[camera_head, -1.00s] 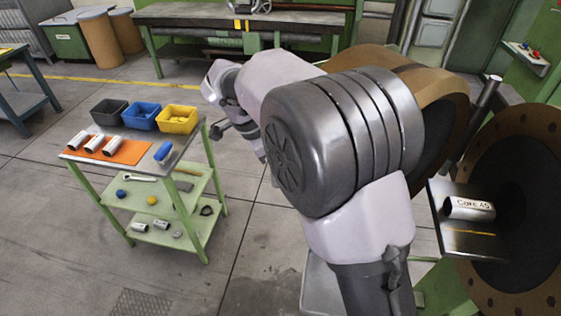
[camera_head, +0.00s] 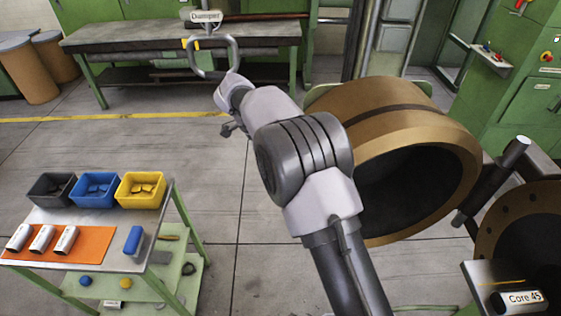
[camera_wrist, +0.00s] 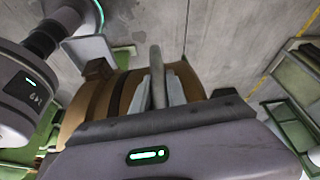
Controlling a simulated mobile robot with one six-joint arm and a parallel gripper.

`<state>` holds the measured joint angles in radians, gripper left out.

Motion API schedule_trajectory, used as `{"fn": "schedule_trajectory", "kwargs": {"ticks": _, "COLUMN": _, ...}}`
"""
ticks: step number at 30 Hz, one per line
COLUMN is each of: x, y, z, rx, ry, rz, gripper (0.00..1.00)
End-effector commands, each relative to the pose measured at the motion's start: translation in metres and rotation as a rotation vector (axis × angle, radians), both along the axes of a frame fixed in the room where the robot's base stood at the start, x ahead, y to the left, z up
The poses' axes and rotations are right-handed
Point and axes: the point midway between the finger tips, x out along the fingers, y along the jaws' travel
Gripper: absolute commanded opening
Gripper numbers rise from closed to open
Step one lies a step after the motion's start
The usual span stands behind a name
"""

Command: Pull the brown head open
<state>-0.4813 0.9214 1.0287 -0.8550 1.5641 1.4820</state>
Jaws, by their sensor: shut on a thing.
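The brown head (camera_head: 405,115) is a large thick brown drum right of my arm in the head view. Its dark hollow opening faces the lower right, and it stands apart from the brown bolted flange (camera_head: 500,225). In the wrist view the brown head (camera_wrist: 85,107) lies beyond my gripper. My gripper (camera_wrist: 158,93) is shut on an upright grey bar (camera_wrist: 155,62), which looks like the head's handle. Where the bar joins the head is hidden. In the head view the fingertips cannot be made out behind my wrist.
A green cart (camera_head: 185,235) with black, blue and yellow bins stands at left. A tray (camera_head: 484,273) at the flange holds a tube labelled Core 45 (camera_head: 519,300). A workbench (camera_head: 120,38) stands at the back. The floor between cart and arm is clear.

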Motion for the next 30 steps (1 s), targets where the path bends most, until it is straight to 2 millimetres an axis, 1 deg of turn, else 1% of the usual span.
{"fn": "schedule_trajectory", "kwargs": {"ticks": 3, "x": 0.008, "y": 0.0, "z": 0.001, "rx": -0.001, "ry": 0.004, "rz": 0.006, "gripper": 0.0}}
{"fn": "schedule_trajectory", "kwargs": {"ticks": 7, "x": 0.013, "y": 0.0, "z": 0.0, "rx": -0.001, "ry": 0.003, "rz": 0.008, "gripper": 0.0}}
{"fn": "schedule_trajectory", "kwargs": {"ticks": 19, "x": 0.015, "y": 0.0, "z": -0.001, "rx": -0.001, "ry": 0.003, "rz": 0.011, "gripper": 0.0}}
{"fn": "schedule_trajectory", "kwargs": {"ticks": 20, "x": 0.015, "y": 0.0, "z": -0.001, "rx": -0.002, "ry": 0.003, "rz": 0.011, "gripper": 0.2}}
{"fn": "schedule_trajectory", "kwargs": {"ticks": 21, "x": 0.015, "y": 0.0, "z": -0.001, "rx": -0.001, "ry": 0.003, "rz": 0.011, "gripper": 0.28}}
{"fn": "schedule_trajectory", "kwargs": {"ticks": 23, "x": 0.015, "y": 0.0, "z": -0.001, "rx": -0.001, "ry": 0.003, "rz": 0.011, "gripper": 0.4}}
{"fn": "schedule_trajectory", "kwargs": {"ticks": 30, "x": 0.015, "y": 0.001, "z": 0.0, "rx": 0.0, "ry": 0.001, "rz": 0.011, "gripper": 0.4}}
